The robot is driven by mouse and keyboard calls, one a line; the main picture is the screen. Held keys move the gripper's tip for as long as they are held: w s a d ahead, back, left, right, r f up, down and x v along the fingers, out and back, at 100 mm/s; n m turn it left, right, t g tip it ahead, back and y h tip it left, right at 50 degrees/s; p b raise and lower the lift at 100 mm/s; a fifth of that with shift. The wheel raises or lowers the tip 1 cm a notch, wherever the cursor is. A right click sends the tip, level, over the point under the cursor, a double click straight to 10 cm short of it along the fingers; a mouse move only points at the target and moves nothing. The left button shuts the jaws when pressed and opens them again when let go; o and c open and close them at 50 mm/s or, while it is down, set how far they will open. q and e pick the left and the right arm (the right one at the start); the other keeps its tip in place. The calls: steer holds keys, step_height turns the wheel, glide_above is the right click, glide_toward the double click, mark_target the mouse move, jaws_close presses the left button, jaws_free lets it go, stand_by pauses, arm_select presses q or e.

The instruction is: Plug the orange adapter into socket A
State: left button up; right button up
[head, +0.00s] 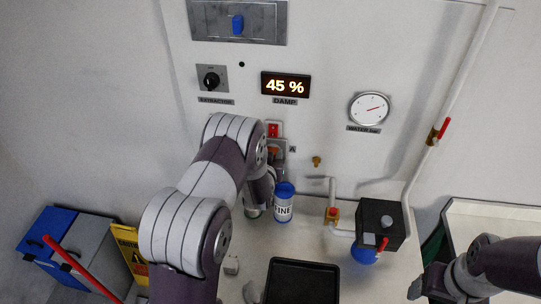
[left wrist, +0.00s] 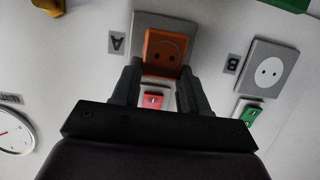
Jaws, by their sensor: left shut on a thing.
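The orange adapter (left wrist: 165,52) is a square block with a round two-hole face. In the left wrist view it sits in front of the grey plate of socket A (left wrist: 146,22), beside the label A. My left gripper (left wrist: 157,75) is shut on the adapter, with a dark finger on each side. I cannot tell whether the adapter is fully seated. In the head view, socket A (head: 276,145) is mostly hidden by my left arm. My right gripper (head: 418,287) is at the lower right of the head view, away from the sockets; its jaws are unclear.
Socket B (left wrist: 268,72) is to the right in the left wrist view, with a green switch (left wrist: 250,114). A red switch (head: 273,130) is above socket A in the head view. A blue-lidded jar (head: 284,203) stands below. A black tray (head: 302,282) lies in front.

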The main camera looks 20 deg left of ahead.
arm_select(q)
steer(key=shift+b, duration=0.55)
stand_by(1.3)
steer(key=shift+w+a+b, duration=0.15)
steer(key=shift+w+b, duration=0.2)
steer(key=shift+w, duration=0.2)
stand_by(0.3)
steer(key=o, duration=1.2)
steer(key=shift+c, duration=0.2)
steer(key=b+v, duration=0.3)
steer(key=v, duration=0.9)
steer(key=shift+s+r, duration=0.2)
steer(key=shift+s, duration=0.15)
